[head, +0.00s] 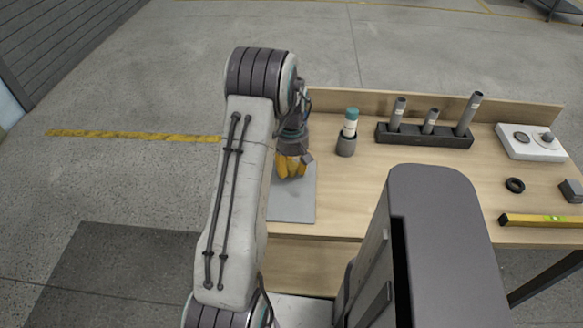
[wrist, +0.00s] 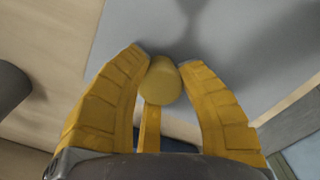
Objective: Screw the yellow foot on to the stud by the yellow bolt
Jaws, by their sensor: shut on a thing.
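My gripper (head: 290,172) has yellow fingers and points down over a grey sheet (head: 292,206) at the left end of the workbench. In the wrist view my gripper (wrist: 166,60) is shut on a short yellow cylinder, which looks like the yellow foot (wrist: 161,84). It sits between the fingertips, with the grey sheet (wrist: 235,25) behind it. In the head view the fingers and arm hide it. I cannot make out the stud or the yellow bolt in either view.
On the workbench (head: 350,205), a teal-capped bottle (head: 350,122) in a dark holder stands right of my gripper. Farther right are a black rack (head: 425,140) with grey tubes, a white box (head: 530,148), a black ring (head: 515,185) and a yellow level (head: 540,220).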

